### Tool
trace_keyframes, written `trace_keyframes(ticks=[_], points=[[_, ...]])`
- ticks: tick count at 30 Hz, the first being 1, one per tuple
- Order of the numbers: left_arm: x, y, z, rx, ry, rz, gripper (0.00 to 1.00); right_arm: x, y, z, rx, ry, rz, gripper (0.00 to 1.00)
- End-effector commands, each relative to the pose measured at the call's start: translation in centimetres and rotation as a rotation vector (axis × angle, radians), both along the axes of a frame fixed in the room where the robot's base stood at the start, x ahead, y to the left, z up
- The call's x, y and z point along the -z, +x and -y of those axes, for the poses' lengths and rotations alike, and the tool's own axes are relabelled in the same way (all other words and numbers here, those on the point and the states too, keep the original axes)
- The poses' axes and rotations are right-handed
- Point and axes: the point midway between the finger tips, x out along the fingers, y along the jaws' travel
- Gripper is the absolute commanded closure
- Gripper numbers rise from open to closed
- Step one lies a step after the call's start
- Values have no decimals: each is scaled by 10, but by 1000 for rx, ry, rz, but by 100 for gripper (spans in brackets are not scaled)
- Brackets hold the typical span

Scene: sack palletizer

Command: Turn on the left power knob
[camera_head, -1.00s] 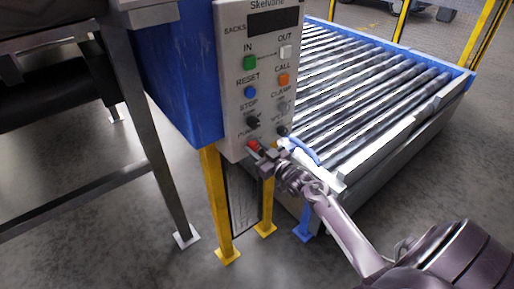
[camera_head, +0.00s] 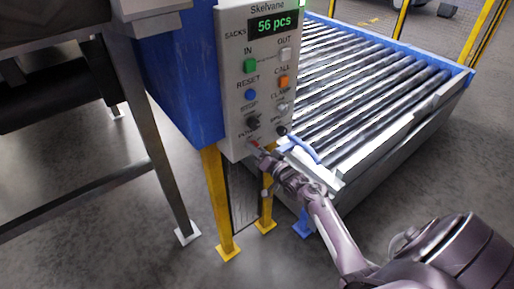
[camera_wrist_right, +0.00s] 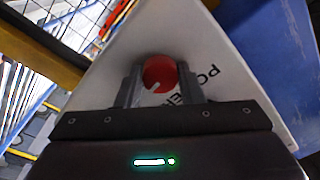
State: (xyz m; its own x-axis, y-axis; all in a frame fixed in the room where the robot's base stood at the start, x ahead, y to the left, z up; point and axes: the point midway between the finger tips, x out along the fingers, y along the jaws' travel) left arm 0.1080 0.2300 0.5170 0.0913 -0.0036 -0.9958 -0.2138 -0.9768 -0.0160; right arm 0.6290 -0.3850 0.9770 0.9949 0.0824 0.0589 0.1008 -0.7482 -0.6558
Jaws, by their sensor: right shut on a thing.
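The control panel (camera_head: 238,88) is a light box with labelled buttons on a blue cabinet. In the head view, the right gripper (camera_head: 262,155) is at the panel's bottom edge and covers most of the knob. My left gripper is not in view.
Black knobs (camera_head: 252,122) sit just above the power label. A roller conveyor (camera_head: 370,90) with blue rails stands right of the panel. Yellow legs (camera_head: 219,200) support the cabinet. A grey metal frame (camera_head: 150,150) stands at left. The floor in front is clear.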

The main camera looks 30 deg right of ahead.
Motion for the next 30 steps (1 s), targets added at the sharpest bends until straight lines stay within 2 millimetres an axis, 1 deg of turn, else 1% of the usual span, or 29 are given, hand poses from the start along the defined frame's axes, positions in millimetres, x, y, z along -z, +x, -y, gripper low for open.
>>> trace_keyframes(ticks=[9,22,23,27,30], points=[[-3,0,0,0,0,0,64,0,0,0,0,80,-8,89],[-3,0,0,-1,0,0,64,0,0,0,0,87,-8,89],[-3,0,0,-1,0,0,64,0,0,0,-1,87,-7,63],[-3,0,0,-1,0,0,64,0,0,0,0,86,-7,45],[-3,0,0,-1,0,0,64,0,0,0,1,86,-7,44]])
